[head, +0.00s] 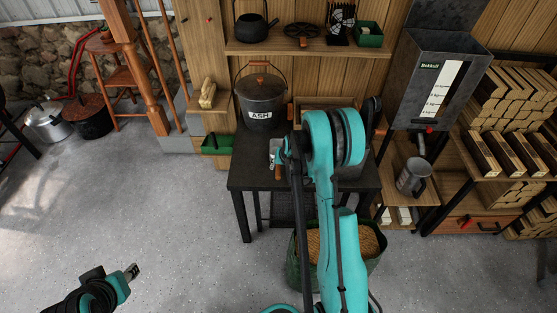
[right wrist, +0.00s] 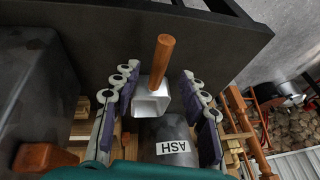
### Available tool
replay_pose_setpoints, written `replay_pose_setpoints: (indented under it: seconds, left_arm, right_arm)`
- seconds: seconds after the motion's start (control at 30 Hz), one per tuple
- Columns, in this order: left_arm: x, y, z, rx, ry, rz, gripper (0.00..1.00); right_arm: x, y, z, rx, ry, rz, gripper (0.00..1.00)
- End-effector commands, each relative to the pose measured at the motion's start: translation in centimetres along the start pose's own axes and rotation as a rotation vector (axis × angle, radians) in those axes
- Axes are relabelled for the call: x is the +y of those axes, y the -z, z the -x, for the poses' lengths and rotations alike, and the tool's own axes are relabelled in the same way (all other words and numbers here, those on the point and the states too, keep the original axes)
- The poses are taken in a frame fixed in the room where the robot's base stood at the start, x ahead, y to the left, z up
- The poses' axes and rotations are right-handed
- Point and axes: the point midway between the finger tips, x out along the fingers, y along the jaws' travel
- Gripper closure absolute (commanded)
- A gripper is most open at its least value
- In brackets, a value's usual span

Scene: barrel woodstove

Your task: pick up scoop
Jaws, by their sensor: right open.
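The scoop (right wrist: 152,104) has a pale metal body and a round wooden handle (right wrist: 163,60). In the right wrist view it lies between the two spread fingers of my right gripper (right wrist: 160,75), with a visible gap on both sides. In the head view the scoop (head: 275,148) is on the dark table (head: 243,175), in front of the ash bucket, partly hidden by my right arm. My right gripper's fingers are largely hidden there. My left gripper (head: 131,271) is low at the left over the floor, far from the scoop; its jaw opening is unclear.
The grey lidded ash bucket (head: 262,96) stands behind the scoop. A green container (head: 216,144) is left of it. A wall shelf (head: 300,50) holds a black kettle (head: 253,28). A grey dispenser (head: 423,85) and stacked firewood (head: 510,95) stand right.

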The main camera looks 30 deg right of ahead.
Motion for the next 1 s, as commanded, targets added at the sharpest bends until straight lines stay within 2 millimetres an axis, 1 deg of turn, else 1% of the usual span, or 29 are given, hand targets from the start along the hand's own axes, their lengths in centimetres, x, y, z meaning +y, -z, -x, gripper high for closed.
replay_pose_setpoints:
  seconds: [0.03,0.23,0.4,0.5,0.73,0.77,0.8,0.87,0.9,1.0]
  left_arm:
    - [0.0,-0.3,-0.4,0.000,0.000,0.000,0.64]
    - [0.0,-0.8,-1.2,0.000,0.000,0.000,0.64]
    - [0.0,-1.8,-2.6,0.000,0.000,0.000,0.64]
    - [0.0,-2.1,-2.9,0.000,0.000,0.000,0.64]
    - [0.0,-2.0,-2.8,0.000,0.000,0.000,0.64]
    - [0.0,-2.0,-2.8,0.000,0.000,0.000,0.64]
    - [0.0,-2.0,-2.8,0.000,0.000,0.000,0.64]
    - [0.0,-2.0,-2.8,0.000,0.000,0.000,0.64]
    - [0.0,-2.0,-2.8,0.000,0.000,0.000,0.64]
    - [0.0,-2.0,-2.8,0.000,0.000,0.000,0.64]
  right_arm:
    - [0.0,-0.1,-0.9,0.000,0.000,0.000,0.56]
    - [0.0,0.1,-2.7,0.000,0.000,0.001,0.56]
    - [0.1,0.5,-5.5,0.000,0.000,0.001,0.56]
    - [0.0,0.5,-6.6,0.000,0.000,0.001,0.56]
    - [0.0,0.6,-6.6,0.000,0.000,0.001,0.56]
    - [0.0,0.6,-6.6,0.000,0.000,0.001,0.62]
    - [0.0,0.6,-6.6,0.000,0.000,0.001,0.72]
    - [0.0,0.6,-6.6,0.000,0.000,0.001,0.88]
    - [0.0,0.6,-6.6,0.000,0.000,0.001,0.99]
    - [0.0,0.6,-6.6,0.000,0.000,0.001,1.00]
